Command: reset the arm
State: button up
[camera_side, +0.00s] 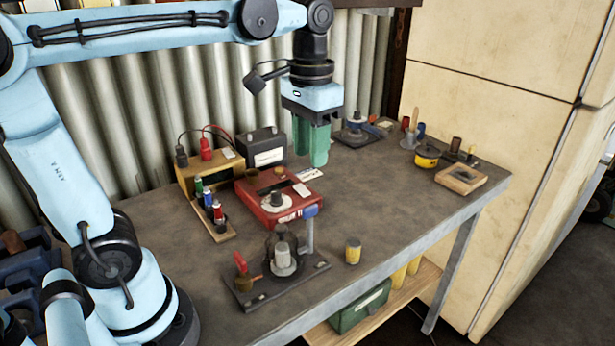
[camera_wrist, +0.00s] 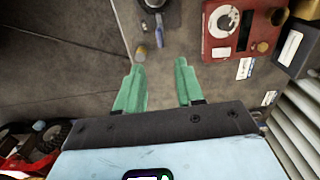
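My gripper (camera_side: 318,150) has green fingers and hangs pointing down above the workbench (camera_side: 400,215), to the right of the red box. In the wrist view my gripper (camera_wrist: 160,65) shows its two fingers spread apart with only bench top visible between them, so it is open and empty. The fingertips look clear of the bench and of the things on it. The red box (camera_side: 302,190) has a round pale dial and also shows in the wrist view (camera_wrist: 218,52).
A stand on a dark plate (camera_side: 245,300) and a yellow can (camera_side: 353,251) are near the front edge. A wooden rack (camera_side: 222,236) holds coloured cylinders. A black box (camera_side: 265,158) stands behind. A yellow tin (camera_side: 427,157) and wooden tray (camera_side: 463,184) sit right. Bench centre-right is clear.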

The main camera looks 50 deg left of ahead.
aim_at(310, 206)
jog(key=shift+r, duration=0.15)
jog(key=shift+f, duration=6.1)
jog(key=shift+r, duration=0.1)
